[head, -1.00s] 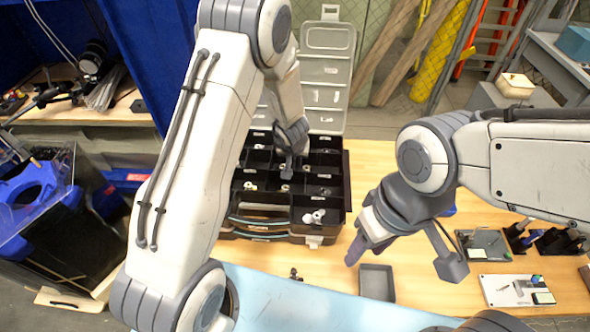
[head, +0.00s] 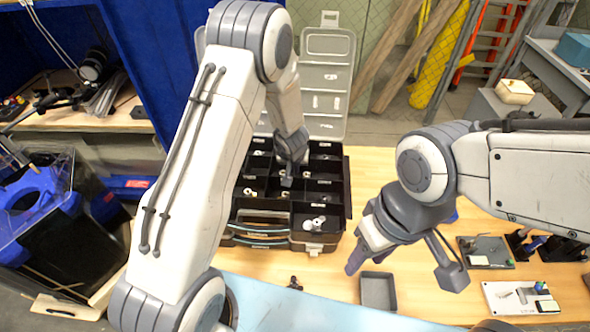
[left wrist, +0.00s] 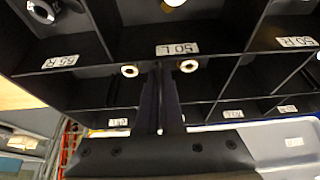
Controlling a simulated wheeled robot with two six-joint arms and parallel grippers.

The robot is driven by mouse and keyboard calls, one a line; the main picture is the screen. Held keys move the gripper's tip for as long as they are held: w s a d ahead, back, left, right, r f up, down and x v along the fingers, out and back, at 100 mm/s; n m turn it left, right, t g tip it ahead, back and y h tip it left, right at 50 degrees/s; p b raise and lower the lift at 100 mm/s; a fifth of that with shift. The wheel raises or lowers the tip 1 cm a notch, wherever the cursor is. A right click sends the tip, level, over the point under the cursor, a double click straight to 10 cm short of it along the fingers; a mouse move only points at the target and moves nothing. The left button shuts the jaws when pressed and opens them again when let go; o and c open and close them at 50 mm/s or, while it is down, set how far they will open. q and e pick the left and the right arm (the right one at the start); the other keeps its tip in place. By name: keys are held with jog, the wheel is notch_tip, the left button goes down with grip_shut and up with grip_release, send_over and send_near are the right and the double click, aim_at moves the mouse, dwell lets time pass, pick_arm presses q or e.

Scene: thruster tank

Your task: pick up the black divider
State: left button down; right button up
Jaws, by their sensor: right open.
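A black compartment case (head: 345,195) stands open on the wooden table, with its grey lid (head: 325,75) raised behind it. My left gripper (head: 287,180) points down into the middle of the case. In the left wrist view its two dark fingers (left wrist: 161,95) stand close together on either side of a thin black divider (left wrist: 158,68), near the label "50 L". Whether they touch the divider is too dark to tell. My right gripper (head: 357,262) is open and empty over the table, in front and to the right of the case.
Small metal fittings (left wrist: 130,70) lie in several compartments beside the left fingers. A small dark tray (head: 378,291) sits below the right gripper. Dark and white boards (head: 520,295) with parts lie at the table's right. A blue mat (head: 300,315) covers the front.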

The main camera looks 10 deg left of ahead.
pick_arm(q)
notch_tip(320, 180, up, 10)
jog(key=p, duration=0.8)
jog(key=shift+f, duration=0.2)
